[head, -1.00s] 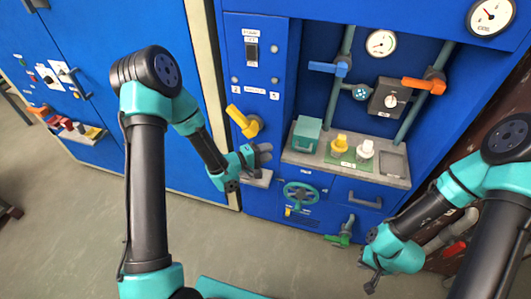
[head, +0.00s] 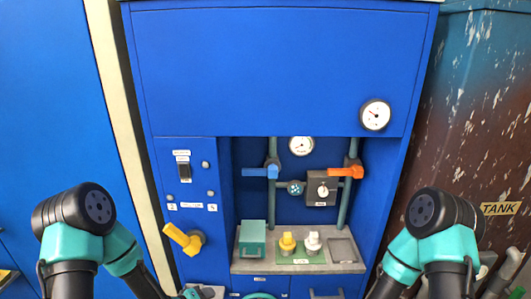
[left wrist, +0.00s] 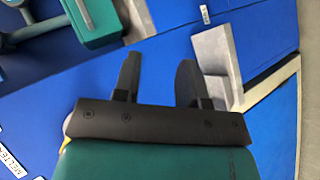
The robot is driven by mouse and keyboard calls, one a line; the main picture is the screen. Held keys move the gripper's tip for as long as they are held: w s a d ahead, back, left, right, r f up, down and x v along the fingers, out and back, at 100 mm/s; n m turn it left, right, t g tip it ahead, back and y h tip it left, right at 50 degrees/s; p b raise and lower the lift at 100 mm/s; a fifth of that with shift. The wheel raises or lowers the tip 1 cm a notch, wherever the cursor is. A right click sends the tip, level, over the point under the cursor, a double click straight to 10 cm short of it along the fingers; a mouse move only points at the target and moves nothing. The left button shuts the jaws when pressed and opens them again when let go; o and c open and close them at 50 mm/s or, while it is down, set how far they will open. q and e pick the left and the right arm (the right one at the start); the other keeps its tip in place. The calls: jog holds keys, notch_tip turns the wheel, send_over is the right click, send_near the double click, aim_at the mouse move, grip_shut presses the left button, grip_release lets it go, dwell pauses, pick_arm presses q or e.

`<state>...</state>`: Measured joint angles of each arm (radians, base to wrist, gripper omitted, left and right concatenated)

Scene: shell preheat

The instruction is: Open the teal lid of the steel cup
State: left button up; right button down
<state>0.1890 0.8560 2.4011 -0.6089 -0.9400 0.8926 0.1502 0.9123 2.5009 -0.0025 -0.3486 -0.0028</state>
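A teal box-shaped cover (head: 252,236) stands on the left end of the grey shelf in the head view. I cannot make out a steel cup; whether one is under the teal cover is hidden. My left gripper (left wrist: 157,70) is open and empty, with blue panel between its fingers, apart from the teal cover. In the head view its arm reaches the bottom edge, low and left of the shelf. My right gripper is below the head frame.
The grey shelf (head: 300,268) also holds a yellow-topped piece (head: 287,243) and a white-topped piece (head: 312,241) on a green plate. A yellow lever (head: 182,239) juts out left of the shelf. A grey ledge (left wrist: 216,58) stands close by my left gripper's right finger.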

pick_arm(q)
jog(key=s+a+f+m+g+y, duration=0.1)
jog(key=s+f+g, duration=0.3)
jog(key=s, duration=0.5)
jog(key=s+a+f+m+g+y, duration=0.1)
jog(key=s+f+m+g, duration=0.3)
jog(key=s, duration=0.5)
jog(key=shift+s+f+m+g+y, duration=0.2)
jog(key=shift+m+g+y, duration=0.1)
jog(key=shift+y, duration=0.6)
jog(key=w+d+r+n+t+h, duration=0.1)
jog(key=w+r+n+t+h, duration=0.15)
jog(key=w+t, duration=0.45)
jog(key=w+d+r+n+t+h, duration=0.2)
jog(key=w+r, duration=0.1)
jog(key=w, duration=0.8)
jog(key=w+d+r+n+t+h, duration=0.1)
jog(key=w+r+n+t+h, duration=0.1)
jog(key=r, duration=0.4)
jog(key=shift+w+n+t+h, duration=0.35)
jog(key=shift+w+t+h, duration=0.25)
jog(key=shift+h, duration=0.65)
jog(key=shift+w+d+r, duration=0.1)
jog(key=shift+d, duration=0.1)
